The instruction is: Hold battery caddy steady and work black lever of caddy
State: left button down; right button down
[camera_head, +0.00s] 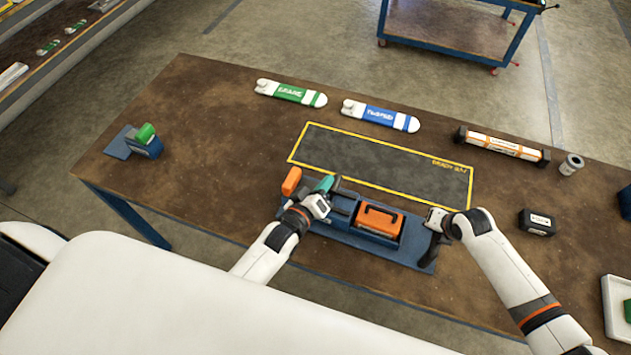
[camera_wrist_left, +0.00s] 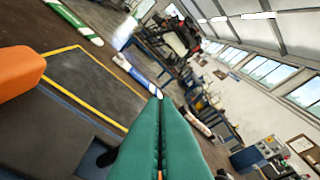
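The battery caddy (camera_head: 335,236) is a blue tray on the near side of the workbench, holding an orange battery (camera_head: 379,221) in a blue box. My left gripper (camera_head: 326,184) is at the caddy's left part. The black lever (camera_head: 434,248) stands at the caddy's right end. My right gripper (camera_head: 437,217) is at its top; its fingers are too small to read, and contact is unclear.
A yellow-outlined mat (camera_head: 375,160) lies empty behind the caddy. Green-labelled (camera_head: 291,93) and blue-labelled (camera_head: 381,115) white pieces lie behind it. An orange-white bar (camera_head: 502,145), a black box (camera_head: 537,222) and a white tray (camera_head: 613,300) are at right. The left bench is mostly clear.

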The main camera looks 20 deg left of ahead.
aim_at(337, 190)
pick_arm(q)
jog(key=d+m+y, duration=0.1)
jog(key=d+m, duration=0.1)
jog(key=d, duration=0.1)
jog(key=shift+s+f+m, duration=0.1)
jog(key=shift+f+m, duration=0.05)
jog(key=shift+m, duration=0.15)
pick_arm(e)
jog(key=shift+a, duration=0.15)
pick_arm(q)
jog(key=shift+d+f, duration=0.2)
jog(key=shift+d, duration=0.45)
jog(key=shift+d+f, duration=0.2)
jog(key=shift+d, duration=0.05)
pick_arm(e)
jog(key=shift+s, duration=0.1)
pick_arm(q)
jog(key=shift+s, duration=0.1)
